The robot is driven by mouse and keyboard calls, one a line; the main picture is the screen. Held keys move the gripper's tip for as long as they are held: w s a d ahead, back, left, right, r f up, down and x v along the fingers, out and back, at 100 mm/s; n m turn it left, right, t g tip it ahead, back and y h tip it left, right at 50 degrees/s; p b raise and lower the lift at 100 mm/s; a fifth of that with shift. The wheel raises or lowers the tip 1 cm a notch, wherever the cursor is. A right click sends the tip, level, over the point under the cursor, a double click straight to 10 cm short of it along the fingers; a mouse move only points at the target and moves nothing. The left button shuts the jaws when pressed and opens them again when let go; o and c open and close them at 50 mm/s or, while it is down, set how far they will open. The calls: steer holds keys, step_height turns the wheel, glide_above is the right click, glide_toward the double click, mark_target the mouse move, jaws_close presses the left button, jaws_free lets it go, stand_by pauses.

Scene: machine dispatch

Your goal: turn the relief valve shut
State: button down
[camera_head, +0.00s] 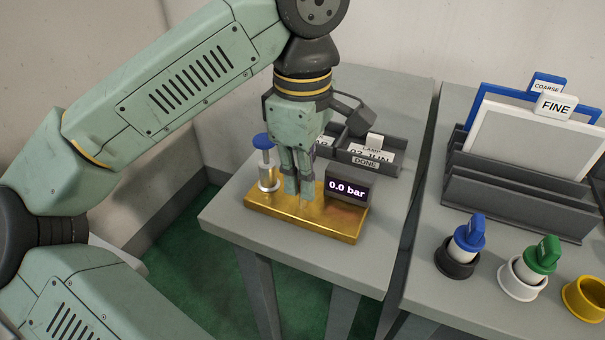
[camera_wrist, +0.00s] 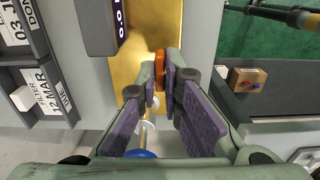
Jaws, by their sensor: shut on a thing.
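The gold base block (camera_head: 270,212) stands on the grey table and carries a display box (camera_head: 347,188) reading 0.0 bar. My gripper (camera_head: 297,192) points down over the block, just left of the display. In the wrist view my gripper (camera_wrist: 160,78) is shut on a small orange knob (camera_wrist: 160,56), which I take as the relief valve. Only part of the knob shows between the fingertips; in the head view the fingers hide it. A blue-topped plunger (camera_head: 263,145) stands at the block's left end, close beside my fingers.
A dark tray with date cards (camera_head: 368,155) lies behind the block. On the right table stand a rack with plates (camera_head: 520,195), a blue-topped plug (camera_head: 467,234), a green-topped plug (camera_head: 542,256) and a yellow ring (camera_head: 585,298). A gap separates the tables.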

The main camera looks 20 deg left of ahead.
steer(key=c, duration=1.7)
jaws_free()
steer(key=shift+r, duration=0.1)
step_height(320, 180, up, 7)
steer(key=shift+f, duration=0.1)
steer(key=shift+r, duration=0.3)
steer(key=shift+d, duration=0.1)
